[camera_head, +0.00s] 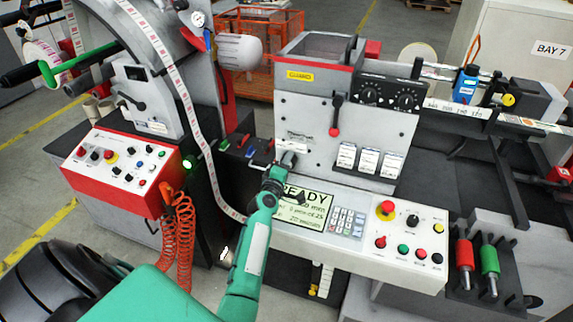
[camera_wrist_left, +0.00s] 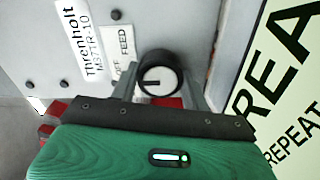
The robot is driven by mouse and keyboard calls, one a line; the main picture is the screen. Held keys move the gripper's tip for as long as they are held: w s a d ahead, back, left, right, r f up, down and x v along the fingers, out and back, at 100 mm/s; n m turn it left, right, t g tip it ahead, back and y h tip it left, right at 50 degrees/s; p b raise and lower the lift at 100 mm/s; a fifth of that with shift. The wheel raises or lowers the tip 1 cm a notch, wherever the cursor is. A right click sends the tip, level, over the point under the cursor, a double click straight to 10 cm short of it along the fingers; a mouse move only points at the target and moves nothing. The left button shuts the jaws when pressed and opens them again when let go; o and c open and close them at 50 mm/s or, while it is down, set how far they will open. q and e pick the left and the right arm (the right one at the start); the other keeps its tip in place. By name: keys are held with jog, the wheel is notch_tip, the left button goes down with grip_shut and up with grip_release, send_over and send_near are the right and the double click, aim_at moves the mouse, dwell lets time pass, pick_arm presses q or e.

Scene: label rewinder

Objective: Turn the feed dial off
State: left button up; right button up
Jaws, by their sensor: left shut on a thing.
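My left gripper (camera_head: 286,163) reaches the front of the grey machine, just left of the READY display. In the left wrist view, its two fingers (camera_wrist_left: 161,90) stand on either side of the feed dial (camera_wrist_left: 160,73) and are shut on it. The dial is a round black knob with a white face and a short dark mark, which lies roughly level in that view. A FEED label (camera_wrist_left: 124,48), with another partly hidden word on it, sits beside the dial. In the head view the gripper mostly hides the dial. My right gripper is not in view.
The READY display (camera_head: 303,208) and keypad (camera_head: 347,222) are close to the right of my left arm. A red emergency button (camera_head: 386,209) sits farther right. A red-edged control box (camera_head: 115,168) and coiled orange hoses (camera_head: 178,235) stand to the left.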

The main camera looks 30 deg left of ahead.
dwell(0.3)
pick_arm(q)
jog(key=o, duration=1)
jog(key=shift+s, duration=0.1)
jog(key=shift+s, duration=0.25)
jog(key=p+v, duration=0.2)
jog(key=v, duration=1)
jog(key=shift+f, duration=0.1)
jog(key=shift+s+d, duration=0.15)
jog(key=shift+s, duration=0.4)
